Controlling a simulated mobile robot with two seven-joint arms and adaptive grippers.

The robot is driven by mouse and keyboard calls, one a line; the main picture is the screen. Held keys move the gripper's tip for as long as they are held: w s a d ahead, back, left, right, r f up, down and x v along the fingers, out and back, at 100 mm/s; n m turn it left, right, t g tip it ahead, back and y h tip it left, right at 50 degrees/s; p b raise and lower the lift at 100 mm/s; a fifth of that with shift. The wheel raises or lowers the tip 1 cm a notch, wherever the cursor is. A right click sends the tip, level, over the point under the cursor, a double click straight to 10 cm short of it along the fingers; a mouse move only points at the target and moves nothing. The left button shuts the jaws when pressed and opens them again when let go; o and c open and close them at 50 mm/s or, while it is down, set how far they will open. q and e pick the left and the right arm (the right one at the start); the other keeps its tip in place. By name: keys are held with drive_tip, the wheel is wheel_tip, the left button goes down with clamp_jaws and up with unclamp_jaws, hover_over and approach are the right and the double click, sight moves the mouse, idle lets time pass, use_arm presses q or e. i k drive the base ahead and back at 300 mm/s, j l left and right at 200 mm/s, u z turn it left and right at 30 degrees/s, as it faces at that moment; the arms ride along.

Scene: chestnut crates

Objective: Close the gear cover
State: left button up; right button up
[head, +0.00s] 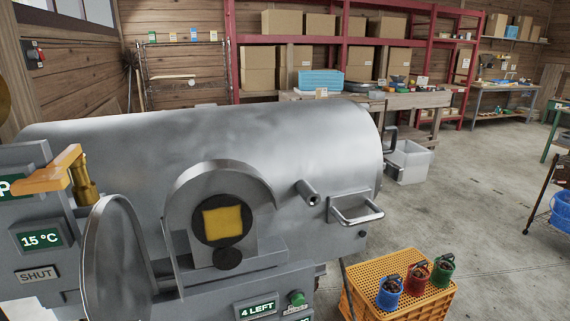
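The gear cover (112,262) is a round grey metal disc at the lower left of the head view. It stands swung out to the left of the gear housing (226,180), so the housing's front is uncovered. In the housing sit a dark round gear with a yellow square centre (222,222) and a smaller dark wheel (227,258) below it. Neither of my grippers shows in the head view, so their state is hidden.
A large steel drum (200,140) lies behind the housing. An orange lever (50,177) on a brass valve juts out left of the cover, above panels reading "15 °C" and "SHUT". An orange crate (385,268) with three small buckets stands at right. Open floor lies beyond.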

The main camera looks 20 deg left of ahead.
sight(119, 281)
drive_tip(key=k+j+u, duration=0.2)
drive_tip(key=j+u, duration=0.15)
drive_tip(key=k+j+u, duration=0.1)
drive_tip(key=j+u, duration=0.2)
drive_tip(key=j, duration=0.15)
drive_tip(key=k, duration=0.15)
drive_tip(key=k+l+z, duration=0.2)
drive_tip(key=l, duration=0.15)
drive_tip(key=k+l+z, duration=0.2)
drive_tip(key=l, duration=0.15)
drive_tip(key=z, duration=0.25)
drive_tip(key=u, duration=0.2)
drive_tip(key=k+l, duration=0.05)
